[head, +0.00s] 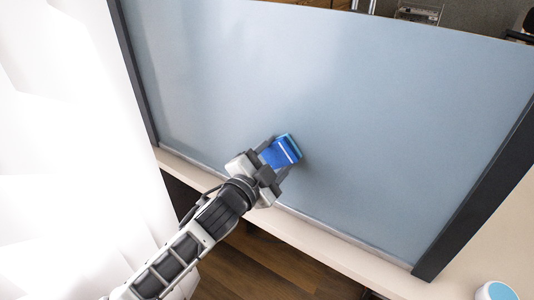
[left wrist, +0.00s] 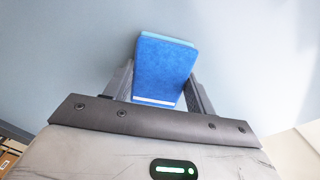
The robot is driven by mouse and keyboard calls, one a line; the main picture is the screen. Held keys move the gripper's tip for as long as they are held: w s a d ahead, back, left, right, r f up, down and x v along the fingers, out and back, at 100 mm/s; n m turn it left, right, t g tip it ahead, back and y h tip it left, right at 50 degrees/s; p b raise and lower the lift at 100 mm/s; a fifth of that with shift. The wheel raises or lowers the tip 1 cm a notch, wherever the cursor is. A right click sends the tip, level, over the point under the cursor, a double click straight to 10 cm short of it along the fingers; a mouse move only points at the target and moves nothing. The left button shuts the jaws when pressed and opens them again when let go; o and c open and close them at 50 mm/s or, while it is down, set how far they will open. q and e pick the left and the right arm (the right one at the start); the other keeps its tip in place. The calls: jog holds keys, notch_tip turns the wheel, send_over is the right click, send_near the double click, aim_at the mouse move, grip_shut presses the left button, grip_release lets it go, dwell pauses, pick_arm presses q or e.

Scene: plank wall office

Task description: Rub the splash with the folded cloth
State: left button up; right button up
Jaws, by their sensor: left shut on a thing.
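The folded cloth (head: 281,152) is blue with a lighter teal edge and a white stripe. My left gripper (head: 272,160) is shut on it, and the cloth sticks out past the fingertips. In the left wrist view the cloth (left wrist: 163,70) sits between the two fingers of the gripper (left wrist: 160,88). The cloth is held at a grey-blue upright panel (head: 400,120); I cannot tell whether it touches the surface. No splash can be made out on the panel; the cloth and gripper cover part of it. My right gripper is not in view.
The panel has dark posts at its left (head: 135,75) and right (head: 478,190). A pale ledge (head: 330,255) runs along its foot. A white curtain (head: 60,150) hangs at the left. A round white and light blue object (head: 497,291) lies at the bottom right.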

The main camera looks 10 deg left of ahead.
pick_arm(q)
jog(key=shift+s+d, duration=0.35)
jog(key=shift+d, duration=0.55)
jog(key=shift+r, duration=0.1)
jog(key=w+a+p, duration=0.2)
jog(key=a, duration=0.5)
jog(key=shift+w, duration=0.3)
jog(key=shift+s, duration=0.1)
jog(key=shift+p+v, duration=1)
jog(key=shift+v, duration=1.9)
jog(key=shift+s, duration=0.1)
